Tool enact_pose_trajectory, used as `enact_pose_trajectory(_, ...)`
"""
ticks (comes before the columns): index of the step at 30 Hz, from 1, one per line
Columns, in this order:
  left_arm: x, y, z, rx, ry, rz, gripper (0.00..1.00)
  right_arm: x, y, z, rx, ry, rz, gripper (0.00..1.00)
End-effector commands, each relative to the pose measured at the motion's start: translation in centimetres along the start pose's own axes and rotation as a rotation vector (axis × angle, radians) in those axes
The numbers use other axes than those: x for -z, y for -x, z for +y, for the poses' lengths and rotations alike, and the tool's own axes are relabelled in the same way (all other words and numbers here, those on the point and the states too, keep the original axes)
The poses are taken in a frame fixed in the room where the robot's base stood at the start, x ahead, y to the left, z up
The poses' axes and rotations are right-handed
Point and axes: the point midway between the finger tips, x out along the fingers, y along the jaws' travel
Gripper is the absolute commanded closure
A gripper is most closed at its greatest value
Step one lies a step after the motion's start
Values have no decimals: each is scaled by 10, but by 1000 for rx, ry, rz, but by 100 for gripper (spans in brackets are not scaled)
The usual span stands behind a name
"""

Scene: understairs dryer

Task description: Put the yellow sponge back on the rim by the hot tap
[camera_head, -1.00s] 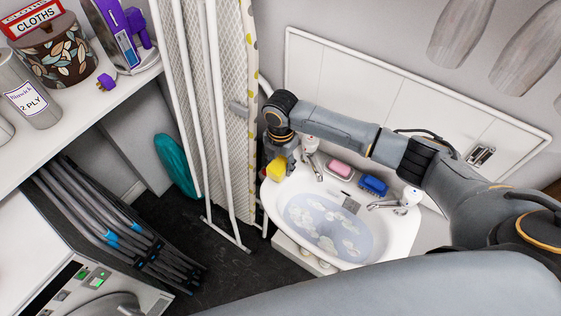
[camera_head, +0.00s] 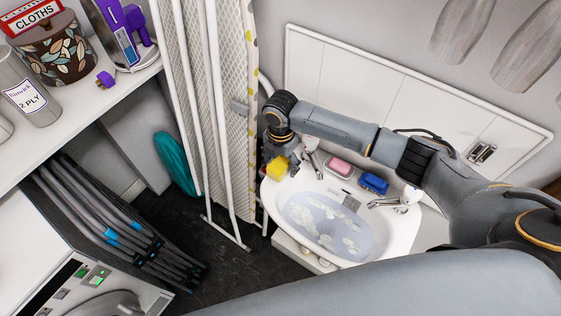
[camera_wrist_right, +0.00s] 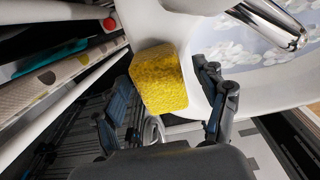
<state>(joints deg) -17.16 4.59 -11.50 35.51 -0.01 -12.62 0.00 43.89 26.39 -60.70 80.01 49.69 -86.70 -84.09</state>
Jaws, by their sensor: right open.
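The yellow sponge (camera_head: 277,168) is at the left end of the white basin's rim (camera_head: 270,197), beside the left tap (camera_head: 311,160). In the right wrist view the sponge (camera_wrist_right: 158,80) lies against the rim, between the spread fingers of my right gripper (camera_wrist_right: 165,112). That gripper (camera_head: 280,158) is open, pointing down over the sponge in the head view; whether a finger touches it I cannot tell. A red-marked white knob (camera_wrist_right: 107,22) shows in the wrist view, above the sponge. My left gripper is not in view.
A pink soap (camera_head: 339,167) and a blue brush (camera_head: 374,184) lie on the back rim, with a second tap (camera_head: 398,202) to their right. Sudsy water (camera_head: 325,225) fills the basin. A folded ironing board and white airer (camera_head: 215,120) stand close left of the gripper.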

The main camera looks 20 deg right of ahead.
Motion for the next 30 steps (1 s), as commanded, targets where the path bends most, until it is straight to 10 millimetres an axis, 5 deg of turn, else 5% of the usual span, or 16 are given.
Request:
enact_pose_trajectory(8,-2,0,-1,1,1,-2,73,-1,10,1,-3,0,-1,28)
enact_pose_trajectory(21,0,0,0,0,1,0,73,0,96,1,-3,1,-1,28)
enact_pose_trajectory(30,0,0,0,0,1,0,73,0,120,0,0,0,0,28)
